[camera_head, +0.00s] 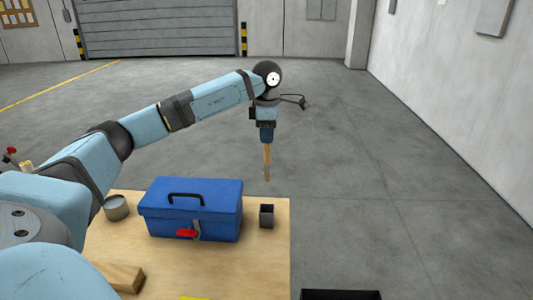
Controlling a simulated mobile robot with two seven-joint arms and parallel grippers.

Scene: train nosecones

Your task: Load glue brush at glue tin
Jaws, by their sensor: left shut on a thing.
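My left gripper (267,139) is shut on the glue brush (267,160), a slim tan wooden piece that hangs upright, tip down. The brush tip shows just above the small dark square holder (267,222) in the picture, with a gap between them. A round grey tin (116,213), likely the glue tin, stands on the table left of the blue toolbox, well to the left of my gripper. What is inside it is too small to tell. My right gripper is not in view.
A closed blue toolbox (190,195) stands between tin and holder, with a red-handled tool (187,234) at its front. A wooden block (125,276) lies at the front left of the table (240,270). A dark bin (341,294) shows at the bottom right.

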